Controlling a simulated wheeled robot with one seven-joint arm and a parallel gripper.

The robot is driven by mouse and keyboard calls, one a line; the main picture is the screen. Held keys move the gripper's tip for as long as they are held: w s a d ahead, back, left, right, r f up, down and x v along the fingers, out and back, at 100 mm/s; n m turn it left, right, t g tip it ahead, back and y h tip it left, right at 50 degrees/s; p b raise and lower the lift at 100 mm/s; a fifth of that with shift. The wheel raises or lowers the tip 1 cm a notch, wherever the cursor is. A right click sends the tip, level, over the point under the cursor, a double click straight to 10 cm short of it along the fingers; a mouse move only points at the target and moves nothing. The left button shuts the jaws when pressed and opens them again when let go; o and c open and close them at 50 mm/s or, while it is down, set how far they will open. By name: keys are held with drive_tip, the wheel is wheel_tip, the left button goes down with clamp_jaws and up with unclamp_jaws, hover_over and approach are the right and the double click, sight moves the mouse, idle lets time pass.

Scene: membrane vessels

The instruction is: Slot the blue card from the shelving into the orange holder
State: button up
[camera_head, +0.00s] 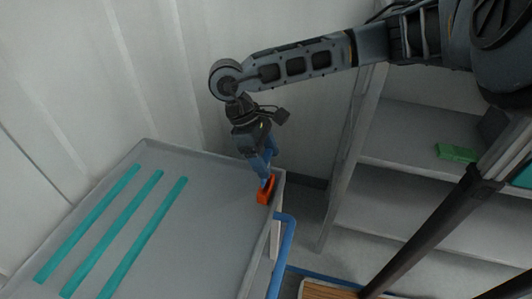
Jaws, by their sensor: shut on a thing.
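The orange holder (265,190) is a small block at the right corner of the grey tabletop. My gripper (266,170) points down directly above it, shut on the blue card. The card is hard to tell apart from the bluish fingers at this size. The fingers and card meet the top of the holder in the picture. I cannot tell whether the card's lower edge is inside the slot or just above it.
The grey table (215,210) has several teal stripes (98,232) on its left part and is otherwise clear. A blue rail (284,250) runs by its right side. Grey shelving (400,185) stands at the right, with a green block (457,153) on it.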

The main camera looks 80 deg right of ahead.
drive_tip(key=shift+f+b, duration=0.7)
drive_tip(key=shift+f, duration=1.2)
drive_tip(key=shift+f+b, duration=0.55)
drive_tip(key=shift+b, duration=0.25)
drive_tip(key=shift+f+b, duration=0.25)
drive_tip(key=shift+b, duration=0.45)
drive_tip(key=o, duration=1.1)
drive_tip(key=b+v, duration=0.1)
drive_tip(key=v, duration=0.6)
drive_tip(key=shift+r, duration=0.4)
drive_tip(key=shift+w, duration=0.15)
